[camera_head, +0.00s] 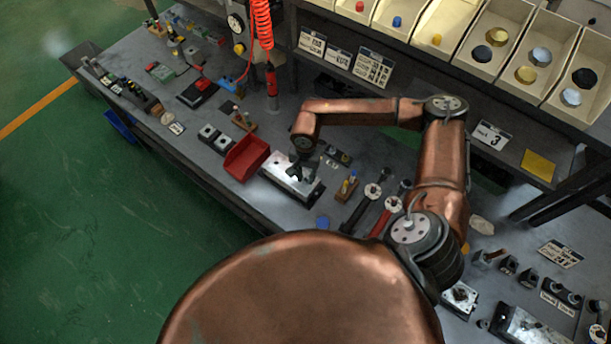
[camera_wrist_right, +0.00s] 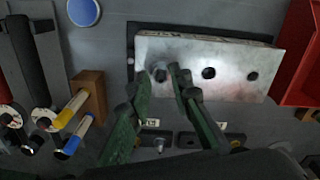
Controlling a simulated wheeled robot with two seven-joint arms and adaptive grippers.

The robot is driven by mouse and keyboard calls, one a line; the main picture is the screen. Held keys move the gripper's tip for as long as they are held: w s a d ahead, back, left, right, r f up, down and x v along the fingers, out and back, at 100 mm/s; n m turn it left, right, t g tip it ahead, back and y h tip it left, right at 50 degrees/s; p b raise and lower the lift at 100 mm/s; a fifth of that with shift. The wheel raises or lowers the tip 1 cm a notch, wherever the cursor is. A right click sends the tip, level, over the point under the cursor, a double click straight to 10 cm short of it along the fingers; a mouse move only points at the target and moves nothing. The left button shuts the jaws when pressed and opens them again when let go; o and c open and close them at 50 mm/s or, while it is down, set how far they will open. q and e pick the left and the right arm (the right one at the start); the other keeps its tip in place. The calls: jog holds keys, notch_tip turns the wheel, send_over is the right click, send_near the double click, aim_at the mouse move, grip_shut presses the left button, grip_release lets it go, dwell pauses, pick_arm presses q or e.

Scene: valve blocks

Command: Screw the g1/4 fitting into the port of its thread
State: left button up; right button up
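The bright metal block (camera_head: 305,186) lies on the bench. In the right wrist view, the block (camera_wrist_right: 235,72) shows a row of ports on its face, and the middle and right ports look dark and empty. A small grey fitting (camera_wrist_right: 159,73) is at the leftmost port; how deep it sits is unclear. My left gripper is out of view.
A red bin (camera_head: 246,156) stands beside the block. Dark labelled holders (camera_wrist_right: 212,140) and a wooden block with yellow and blue-handled tools (camera_wrist_right: 88,95) are near the gripper. Wrenches (camera_head: 385,215) lie to the right. Shelf bins hang above the bench's back.

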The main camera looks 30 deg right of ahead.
jog(key=shift+n, duration=0.9)
jog(key=shift+c, duration=0.5)
grip_shut()
jog(key=m, duration=0.5)
jog(key=shift+a+m, duration=0.1)
jog(key=shift+m, duration=0.2)
jog(key=m, duration=0.6)
jog(key=shift+w, duration=0.1)
jog(key=m, duration=0.4)
jog(key=shift+m, duration=0.4)
jog(key=m, duration=0.5)
jog(key=shift+f, duration=0.1)
